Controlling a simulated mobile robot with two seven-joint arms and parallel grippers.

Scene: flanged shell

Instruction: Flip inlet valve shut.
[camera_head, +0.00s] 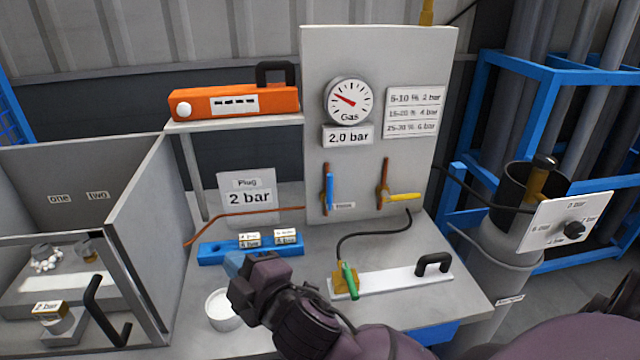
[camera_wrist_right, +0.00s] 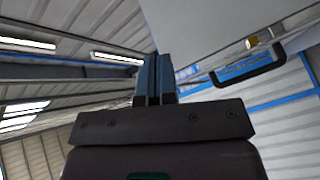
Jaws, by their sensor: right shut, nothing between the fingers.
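A grey upright panel (camera_head: 370,70) carries two lever valves on copper-coloured pipes. The left valve's blue lever (camera_head: 330,191) stands upright along its pipe. The right valve's yellow lever (camera_head: 404,197) lies sideways across its pipe. A small label (camera_head: 344,205) sits beside the blue lever, too small to read surely. A third valve with a green lever (camera_head: 349,281) sits on a white plate (camera_head: 390,279) on the bench. My right gripper (camera_head: 234,262) is shut and empty, over the bench's front, left of and apart from all these levers. Its closed fingers (camera_wrist_right: 154,78) also show in the right wrist view. My left gripper is out of view.
A gas gauge (camera_head: 348,100) tops the panel. A blue rack (camera_head: 216,252) with small labelled blocks lies behind my right gripper, and a white round dish (camera_head: 222,308) stands beside it. A grey open box (camera_head: 135,215) stands at left. A black hose (camera_head: 372,232) arches above the white plate.

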